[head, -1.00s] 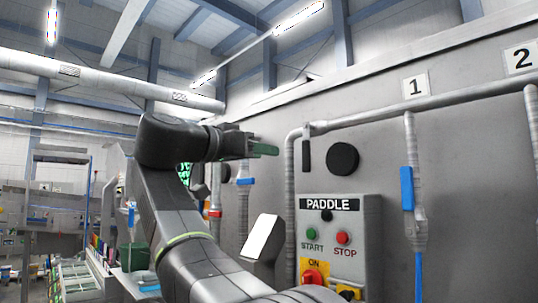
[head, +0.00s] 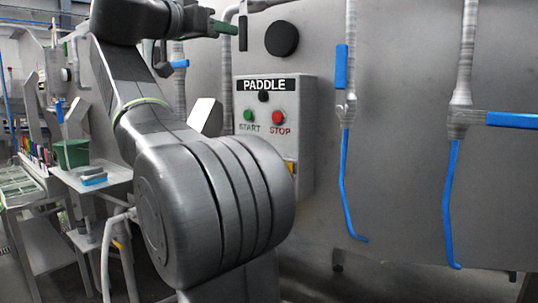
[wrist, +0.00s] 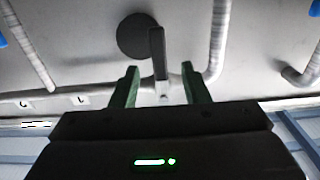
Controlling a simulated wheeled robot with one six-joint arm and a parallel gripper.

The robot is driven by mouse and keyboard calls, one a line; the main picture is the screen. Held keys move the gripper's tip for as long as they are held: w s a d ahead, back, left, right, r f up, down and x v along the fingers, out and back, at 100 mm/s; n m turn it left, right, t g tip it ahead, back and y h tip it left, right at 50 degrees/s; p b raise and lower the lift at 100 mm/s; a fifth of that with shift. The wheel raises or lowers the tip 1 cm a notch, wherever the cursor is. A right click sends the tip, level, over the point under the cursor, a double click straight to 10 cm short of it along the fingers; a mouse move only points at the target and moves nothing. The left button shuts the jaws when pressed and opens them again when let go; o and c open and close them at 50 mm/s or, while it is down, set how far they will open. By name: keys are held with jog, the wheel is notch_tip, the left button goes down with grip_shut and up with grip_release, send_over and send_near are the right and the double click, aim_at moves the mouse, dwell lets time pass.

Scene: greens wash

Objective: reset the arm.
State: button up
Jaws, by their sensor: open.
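My gripper (head: 228,28) is at the top of the head view, in front of the grey tank wall. In the wrist view, my gripper (wrist: 160,70) has its two green fingers spread apart. A dark lever handle (wrist: 158,52) on a pipe shows between the fingertips there; nothing is seen gripped. The same dark handle (head: 243,33) stands just right of the fingertips in the head view. I cannot tell whether they touch it. My arm bends up from the lower middle of the head view, with its elbow at upper left.
A grey PADDLE box (head: 273,130) with a green START button (head: 249,117) and red STOP button (head: 278,118) is on the wall. A round black knob (head: 281,39) is above it. Blue-handled pipes (head: 341,67) hang at right. A side table (head: 110,178) holds a green bin (head: 73,153).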

aim_at(244, 35)
jog(key=shift+p+x, duration=0.3)
jog(key=shift+x, duration=2.9)
jog(key=shift+s+a, duration=0.1)
jog(key=shift+s, duration=0.05)
jog(key=b+v, duration=0.1)
jog(key=v, duration=1.3)
jog(key=p+x, duration=0.1)
jog(key=x, duration=1.3)
jog(key=shift+s+r, duration=0.1)
jog(key=shift+w+d, duration=0.25)
jog(key=shift+s+d+n+p, duration=0.15)
jog(key=shift+n+p, duration=0.15)
jog(key=shift+n, duration=0.2)
jog(key=shift+s+d, duration=0.1)
jog(key=shift+s, duration=0.15)
jog(key=shift+w, duration=0.1)
